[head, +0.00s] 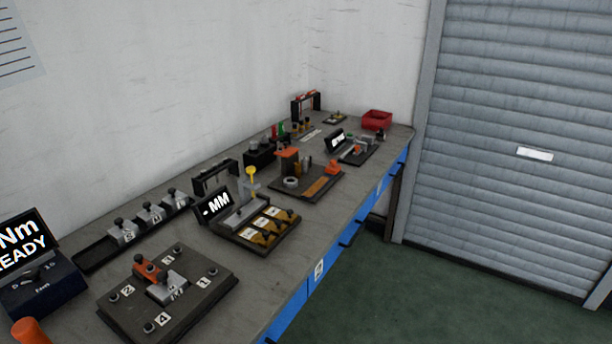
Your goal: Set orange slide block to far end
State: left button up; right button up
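A small orange block (332,167) sits on a dark board (283,188) on the bench, at the far right end of a brown-orange strip (317,187). It looks like the slide block, but it is small and I cannot tell how it sits on the strip. The same board carries a post with an orange top (288,153) and a grey ring (291,182). Neither of my grippers shows in the head view.
The long grey bench (290,232) runs along the wall. A display reading MM (217,204), a torque display (22,238), a numbered plate (205,302) and a red bin (377,119) stand on it. Green floor (400,290) lies open before the shutter (530,110).

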aim_at(332, 168)
jog(key=i+l, duration=0.45)
jog(key=i+l+u, duration=0.3)
jog(key=l+u, duration=0.25)
jog(key=i+l+u, duration=0.3)
jog(key=l, duration=0.15)
jog(key=k+j, duration=0.05)
jog(key=k, duration=0.05)
